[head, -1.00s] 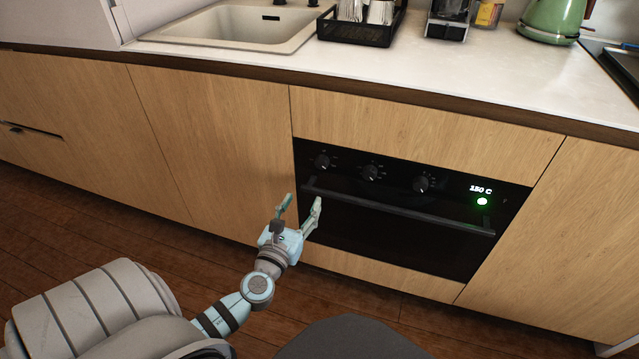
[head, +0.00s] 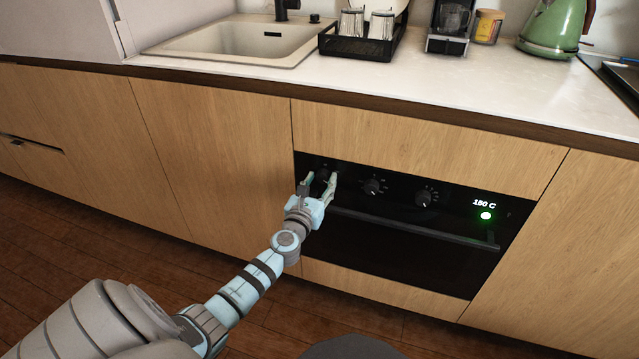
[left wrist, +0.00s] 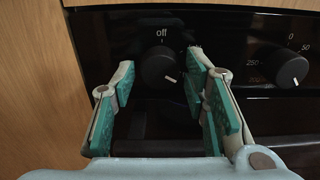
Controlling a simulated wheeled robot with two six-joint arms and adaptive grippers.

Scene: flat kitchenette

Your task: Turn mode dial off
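The mode dial (left wrist: 160,65) is a round black knob on the black oven panel, with the word "off" above it. Its white pointer mark faces the lower right, away from "off". In the head view the dial (head: 322,174) is the leftmost knob, partly hidden by my left gripper (head: 320,181). In the left wrist view my left gripper (left wrist: 158,70) is open, one finger on each side of the dial. The right finger is very close to the dial; I cannot tell whether it touches. My right gripper is not in view.
A second knob with numbers (left wrist: 292,68) sits right of the dial, and a third knob (head: 426,197) is beyond it. The oven handle (head: 420,229) runs below the knobs. A lit display (head: 484,204) is at the right. Wooden cabinet fronts (head: 240,160) surround the oven.

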